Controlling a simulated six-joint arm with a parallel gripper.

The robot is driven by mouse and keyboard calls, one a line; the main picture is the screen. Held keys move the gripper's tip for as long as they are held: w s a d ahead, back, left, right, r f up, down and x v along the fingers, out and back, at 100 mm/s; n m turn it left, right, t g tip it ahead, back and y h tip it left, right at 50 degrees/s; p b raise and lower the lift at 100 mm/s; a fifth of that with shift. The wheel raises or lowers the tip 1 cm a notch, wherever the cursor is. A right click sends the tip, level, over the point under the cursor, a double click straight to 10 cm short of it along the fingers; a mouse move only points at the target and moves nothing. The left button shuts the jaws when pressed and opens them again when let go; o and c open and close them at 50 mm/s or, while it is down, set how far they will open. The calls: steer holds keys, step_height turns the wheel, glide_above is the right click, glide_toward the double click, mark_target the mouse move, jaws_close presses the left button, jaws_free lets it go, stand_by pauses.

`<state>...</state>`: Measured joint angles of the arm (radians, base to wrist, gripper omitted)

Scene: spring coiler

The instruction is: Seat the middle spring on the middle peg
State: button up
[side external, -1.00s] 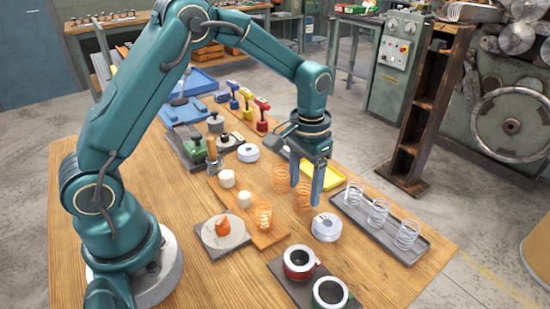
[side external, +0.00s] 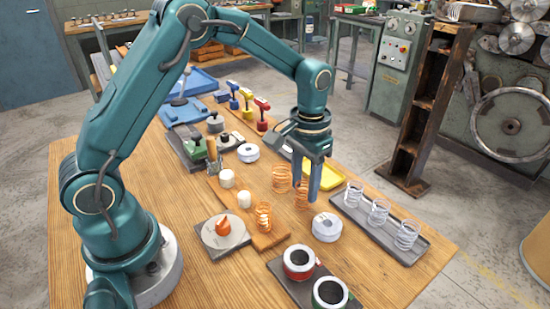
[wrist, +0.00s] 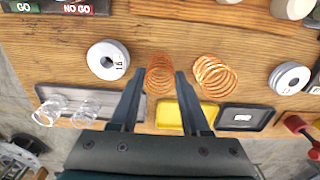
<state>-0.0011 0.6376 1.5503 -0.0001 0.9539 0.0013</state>
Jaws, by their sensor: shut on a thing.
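The middle spring, a copper coil (side external: 302,194), stands on the table between the fingers of my gripper (side external: 305,203). In the wrist view my gripper (wrist: 159,74) has a finger on each side of this coil (wrist: 159,76) and is shut on it. Another copper spring (side external: 281,179) stands beside it, apart from the fingers; it also shows in the wrist view (wrist: 215,77). On the wooden peg board (side external: 272,238) the middle peg (side external: 244,200) is a bare white post. The far white peg (side external: 227,178) is bare too. A third copper spring (side external: 264,217) is around the near peg.
A white numbered ring (side external: 327,227) stands close to the gripper. A grey tray (side external: 418,252) of silver springs lies right, a yellow tray (side external: 329,177) behind. Two dark cups (side external: 299,262) and a grey plate with an orange piece (side external: 222,226) are in front.

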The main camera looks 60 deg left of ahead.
steer(key=shift+r, duration=0.3)
steer(key=shift+r, duration=2.55)
steer(key=shift+s+f+m, duration=0.15)
steer(key=shift+s+m, duration=0.15)
steer(key=shift+s, duration=0.2)
steer(key=s+a+r, duration=0.4)
steer(key=s+a, duration=0.3)
steer(key=s, duration=0.2)
steer(key=shift+d+f, duration=0.2)
steer(key=shift+f, duration=2.35)
